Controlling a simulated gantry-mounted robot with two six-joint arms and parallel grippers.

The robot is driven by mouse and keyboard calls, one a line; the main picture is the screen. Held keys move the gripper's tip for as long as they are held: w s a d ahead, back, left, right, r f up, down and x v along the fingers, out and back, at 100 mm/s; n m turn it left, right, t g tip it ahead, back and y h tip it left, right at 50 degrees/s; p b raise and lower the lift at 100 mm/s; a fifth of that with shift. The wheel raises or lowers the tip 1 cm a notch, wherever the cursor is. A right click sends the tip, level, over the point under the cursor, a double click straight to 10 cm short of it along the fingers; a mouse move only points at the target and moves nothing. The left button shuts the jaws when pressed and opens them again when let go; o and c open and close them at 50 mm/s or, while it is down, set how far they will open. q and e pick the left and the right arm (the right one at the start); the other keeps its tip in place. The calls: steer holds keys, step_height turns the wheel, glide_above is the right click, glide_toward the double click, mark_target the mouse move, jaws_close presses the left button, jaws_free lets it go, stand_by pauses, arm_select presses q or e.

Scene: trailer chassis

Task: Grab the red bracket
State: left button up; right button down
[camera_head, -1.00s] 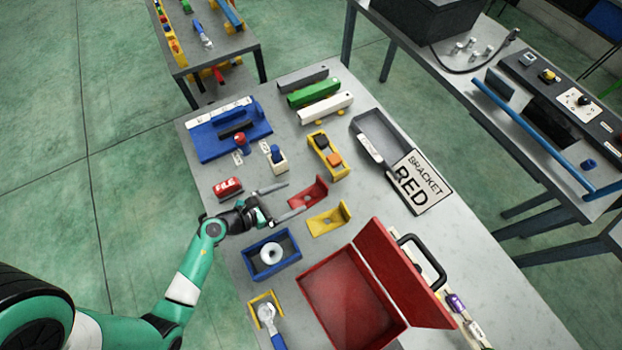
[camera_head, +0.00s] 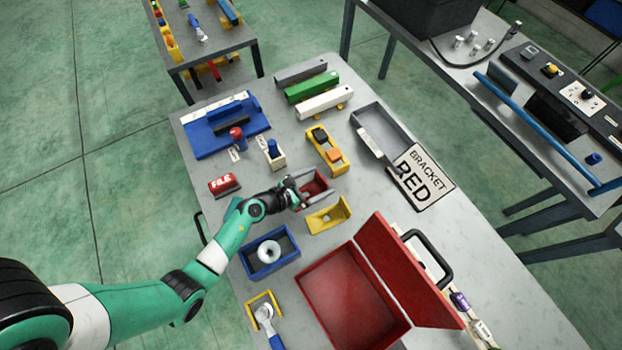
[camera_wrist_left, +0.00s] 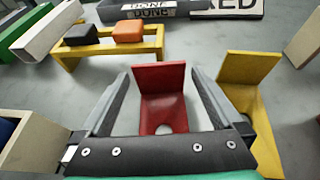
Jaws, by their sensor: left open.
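The red bracket (camera_head: 315,183) is an L-shaped piece on the grey table, left of the yellow bracket (camera_head: 328,215) in the wrist view. My left gripper (camera_head: 318,190) is open over it in the head view. In the left wrist view the red bracket (camera_wrist_left: 160,95) stands between the two open fingers of the left gripper (camera_wrist_left: 158,100), its upright plate at the far side. The fingers lie on both sides of it with a gap; no grip shows. The gripper covers part of the bracket in the head view. My right gripper is not in view.
The yellow bracket (camera_wrist_left: 245,85) is close to the right finger. A yellow stand with black and orange blocks (camera_head: 327,150) is just behind. A blue bin (camera_head: 270,253), an open red toolbox (camera_head: 352,300) and a grey tray with a BRACKET RED sign (camera_head: 422,178) surround the spot.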

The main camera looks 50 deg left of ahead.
arm_select(q)
jaws_close()
steer(key=shift+r, duration=0.15)
stand_by(0.4)
step_height(320, 180, up, 10)
steer(key=p, duration=0.6)
steer(key=shift+p, duration=0.3)
